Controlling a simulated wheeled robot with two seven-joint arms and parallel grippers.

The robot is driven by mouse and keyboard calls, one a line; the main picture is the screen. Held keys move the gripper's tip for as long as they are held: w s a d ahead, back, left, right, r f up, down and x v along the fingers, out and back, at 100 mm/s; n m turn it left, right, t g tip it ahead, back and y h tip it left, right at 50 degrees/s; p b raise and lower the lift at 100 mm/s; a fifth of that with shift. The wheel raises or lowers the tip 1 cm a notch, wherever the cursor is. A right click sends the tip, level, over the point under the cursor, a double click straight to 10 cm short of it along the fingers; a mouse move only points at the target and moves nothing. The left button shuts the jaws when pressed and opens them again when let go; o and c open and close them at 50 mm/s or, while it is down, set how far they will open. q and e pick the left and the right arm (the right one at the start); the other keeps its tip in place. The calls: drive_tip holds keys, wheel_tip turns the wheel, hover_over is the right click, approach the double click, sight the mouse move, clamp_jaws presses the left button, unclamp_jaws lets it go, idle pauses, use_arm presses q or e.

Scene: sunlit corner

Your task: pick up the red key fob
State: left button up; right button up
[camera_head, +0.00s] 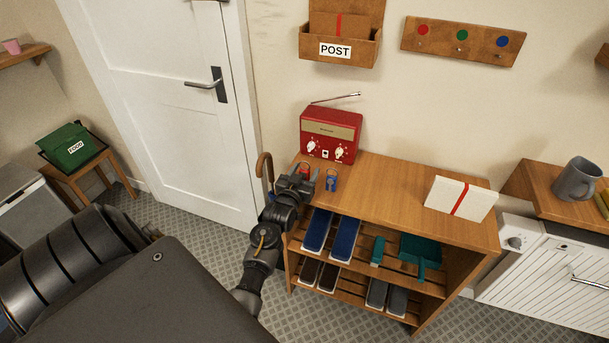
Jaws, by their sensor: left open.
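The red key fob (305,168) lies on the left end of the wooden cabinet top, in front of the red radio. It is partly hidden behind my left gripper (306,179). A blue key fob (331,182) lies just to the right of the gripper, apart from the red one. My left gripper is open, with its fingertips close to the red fob; whether they touch it cannot be made out. My right gripper is not in view.
The red radio (330,133) stands behind the fobs. A white parcel with a red band (460,199) stands at the right end of the cabinet top (390,190); the middle is clear. Shoes and a teal dustpan (420,253) sit on the shelves. An umbrella-like handle (264,163) rises left of the cabinet.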

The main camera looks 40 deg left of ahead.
use_arm(q)
drive_tip(key=c, duration=1.1)
drive_tip(key=shift+c, duration=0.2)
drive_tip(key=shift+r, duration=0.55)
drive_tip(key=s+d+r, duration=0.1)
drive_tip(key=r, duration=0.1)
drive_tip(key=s+r, duration=0.1)
drive_tip(key=r, duration=0.1)
drive_tip(key=s+d+r+b, duration=0.1)
drive_tip(key=r, duration=0.2)
drive_tip(key=shift+s+d, duration=0.2)
drive_tip(key=shift+d, duration=0.15)
drive_tip(key=s+d+r+b, duration=0.1)
drive_tip(key=s+d+r, duration=0.4)
drive_tip(key=s+d, duration=0.1)
drive_tip(key=shift+s, duration=0.85)
